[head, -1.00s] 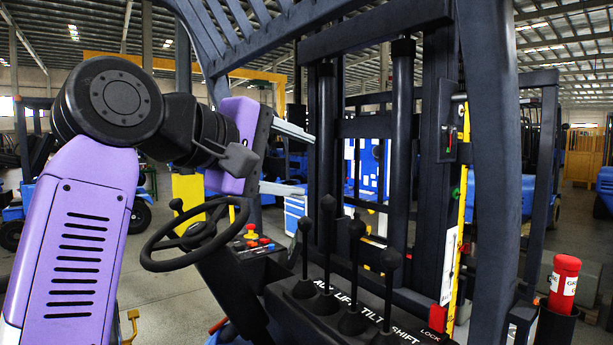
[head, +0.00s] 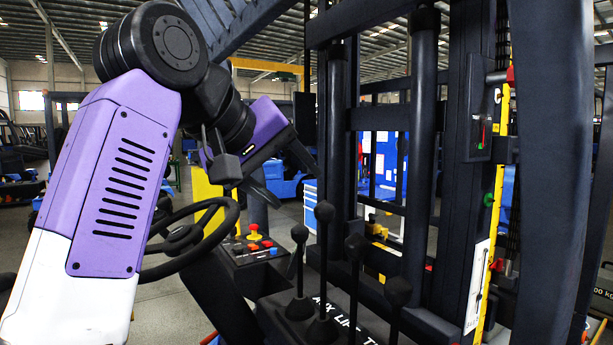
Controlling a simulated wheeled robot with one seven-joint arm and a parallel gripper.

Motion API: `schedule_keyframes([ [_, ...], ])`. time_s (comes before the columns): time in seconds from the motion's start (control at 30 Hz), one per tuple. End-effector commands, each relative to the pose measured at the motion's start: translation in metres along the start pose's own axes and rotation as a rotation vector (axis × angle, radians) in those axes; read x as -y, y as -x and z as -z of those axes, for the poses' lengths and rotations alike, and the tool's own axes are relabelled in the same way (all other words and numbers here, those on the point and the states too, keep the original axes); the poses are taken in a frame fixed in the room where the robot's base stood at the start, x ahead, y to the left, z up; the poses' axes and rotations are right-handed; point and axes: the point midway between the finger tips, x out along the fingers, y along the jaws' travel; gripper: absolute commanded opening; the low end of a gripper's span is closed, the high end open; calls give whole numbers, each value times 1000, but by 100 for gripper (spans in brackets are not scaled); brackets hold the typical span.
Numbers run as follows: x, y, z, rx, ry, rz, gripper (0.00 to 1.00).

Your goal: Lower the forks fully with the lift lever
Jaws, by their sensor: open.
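The lift lever (head: 324,212) is the second from the left in a row of black-knobbed levers. Its knob shows higher in the picture than its neighbours'. The label strip (head: 340,318) at the lever bases is partly cut off by the frame. My gripper (head: 300,189) is open and empty, its fingers slanting down to the right. In the picture it is just above and left of the lift knob, apart from it; the depth gap is hard to judge. The forks are not in view. The mast (head: 422,130) stands behind the levers.
The aux lever (head: 300,233) is close left of the lift lever; the tilt lever (head: 355,247) is close right. The steering wheel (head: 190,238) and a button panel (head: 252,248) lie left. A yellow scale (head: 497,215) with red and green markers stands right.

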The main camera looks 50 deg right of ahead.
Motion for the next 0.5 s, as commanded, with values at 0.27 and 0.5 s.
schedule_keyframes([
  [0.27,1,-24,-1,3,-2,-2,62],
  [0.5,0,-67,-1,3,-3,-4,62],
])
